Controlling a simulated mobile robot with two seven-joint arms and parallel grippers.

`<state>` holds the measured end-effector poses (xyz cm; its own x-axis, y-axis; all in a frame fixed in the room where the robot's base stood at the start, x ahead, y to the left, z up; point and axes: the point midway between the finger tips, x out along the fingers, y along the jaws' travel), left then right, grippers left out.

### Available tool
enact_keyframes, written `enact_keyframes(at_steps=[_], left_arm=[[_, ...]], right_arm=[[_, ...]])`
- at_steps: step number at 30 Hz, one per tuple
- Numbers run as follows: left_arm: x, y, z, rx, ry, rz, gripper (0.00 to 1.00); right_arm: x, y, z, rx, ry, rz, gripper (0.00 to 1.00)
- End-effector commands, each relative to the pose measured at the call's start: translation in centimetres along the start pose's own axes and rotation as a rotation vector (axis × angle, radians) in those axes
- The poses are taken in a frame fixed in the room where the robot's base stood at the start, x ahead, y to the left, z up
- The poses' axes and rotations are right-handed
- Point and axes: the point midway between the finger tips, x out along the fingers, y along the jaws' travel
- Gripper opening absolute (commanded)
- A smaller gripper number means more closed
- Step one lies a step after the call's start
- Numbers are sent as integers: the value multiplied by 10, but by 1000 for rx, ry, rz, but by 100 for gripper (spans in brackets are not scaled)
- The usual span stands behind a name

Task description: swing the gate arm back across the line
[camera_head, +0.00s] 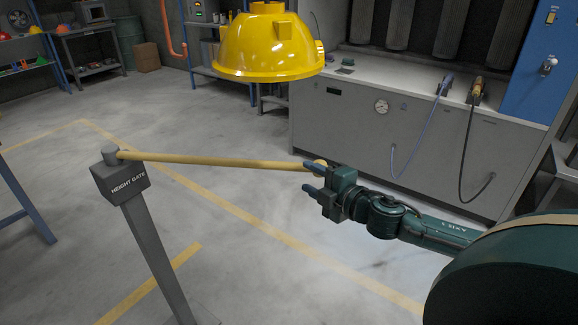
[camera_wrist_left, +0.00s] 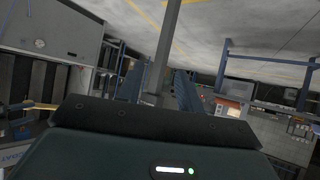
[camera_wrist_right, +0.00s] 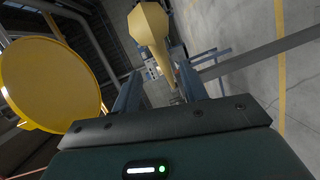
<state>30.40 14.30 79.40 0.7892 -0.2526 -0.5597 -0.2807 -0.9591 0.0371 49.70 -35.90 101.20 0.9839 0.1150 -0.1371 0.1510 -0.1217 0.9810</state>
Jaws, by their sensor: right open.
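The gate arm (camera_head: 215,161) is a long tan-yellow bar. It runs rightward from the pivot on top of the grey post marked HEIGHT GATE (camera_head: 120,182). My right gripper (camera_head: 311,179) is at the bar's far end, its fingers pointing left and apart. In the right wrist view the bar's faceted end knob (camera_wrist_right: 149,24) looms large beyond the fingers; I cannot tell whether they touch the bar. A yellow line (camera_head: 235,208) on the floor runs diagonally below the bar. My left gripper (camera_wrist_left: 157,88) shows only in its wrist view, fingers apart and empty.
A grey cabinet (camera_head: 345,130) with hoses stands behind my right gripper. Open floor (camera_head: 60,130) lies to the left.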

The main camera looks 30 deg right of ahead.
Motion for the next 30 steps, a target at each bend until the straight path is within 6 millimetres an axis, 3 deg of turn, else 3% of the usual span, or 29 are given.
enact_keyframes(at_steps=[18, 30], left_arm=[[-5, -6, 3, -10, -33, -21, 36], [-4, -5, 4, -18, -37, -21, 36]], right_arm=[[76, 1, 0, 2, -2, 1, 43], [85, -1, 0, 1, 0, -1, 43]])
